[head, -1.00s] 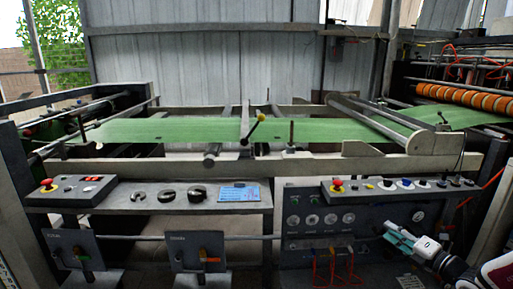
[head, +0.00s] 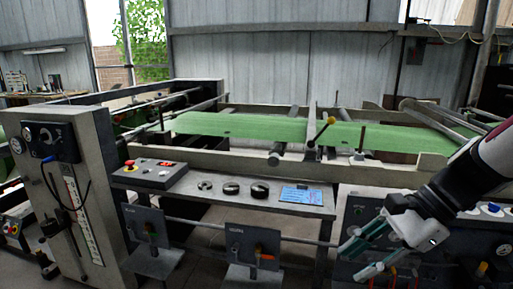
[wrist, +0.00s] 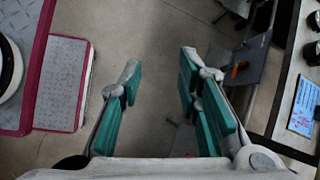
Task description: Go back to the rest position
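My gripper (head: 362,250) is at the lower right of the head view, in front of the machine's right control panel. In the wrist view my gripper (wrist: 158,85) points down over the floor. Its two teal-padded fingers are wide apart, with nothing between them. It is open and empty. My arm comes in from the right edge of the head view and covers part of the right panel.
Lever plates (head: 252,246) stand low in front. A grey cabinet (head: 80,185) stands left. Green sheet (head: 250,128) runs across the machine. Bare floor (wrist: 150,140) lies below my gripper.

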